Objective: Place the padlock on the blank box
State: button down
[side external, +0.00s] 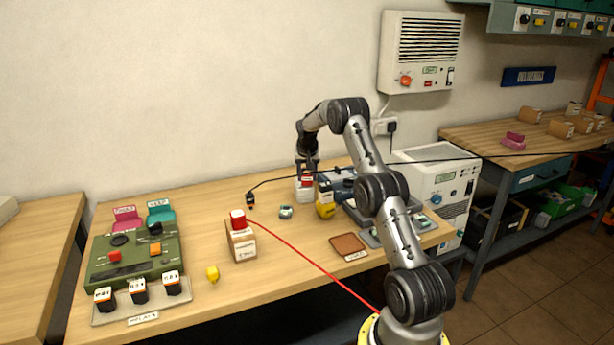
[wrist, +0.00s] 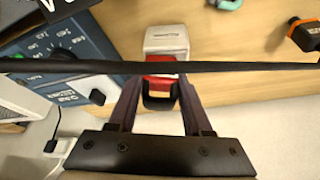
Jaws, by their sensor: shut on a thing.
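My gripper (side external: 307,172) reaches down at the back of the table, fingers closed around a red item with a black part, which looks like the padlock (wrist: 160,82). In the wrist view, my gripper (wrist: 158,88) has one finger on each side of it. A white labelled box (side external: 304,195) is directly below or against the red item; it also shows just beyond the fingertips in the wrist view (wrist: 166,40). I cannot tell whether the two touch. I cannot read whether the label says blank. A black cable crosses in front of the red item.
A yellow-and-grey tool (side external: 326,206) stands close to the right. A labelled cardboard box (side external: 241,245) with a red-and-white block (side external: 238,219) on top stands front left. A green control panel (side external: 135,260) fills the left side. A brown pad (side external: 347,244) lies front right.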

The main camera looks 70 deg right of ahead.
jog(key=shift+f, duration=0.1)
jog(key=shift+c, duration=1.7)
grip_release()
jog(key=v, duration=1.2)
jog(key=s+a+r+n+t+y, duration=0.1)
jog(key=a+r+n, duration=0.35)
jog(key=a, duration=0.95)
jog(key=s+a+r+n+t, duration=0.1)
jog(key=a+r, duration=0.7)
jog(key=a, duration=0.5)
jog(key=s+a+f+n+t+y, duration=0.1)
jog(key=s+a+n, duration=0.3)
jog(key=s+a, duration=0.6)
jog(key=s+a+f+n+y, duration=0.2)
jog(key=s+a+f+n, duration=0.2)
jog(key=s+a, duration=0.6)
jog(key=shift+a+t, duration=0.3)
jog(key=shift+t, duration=0.1)
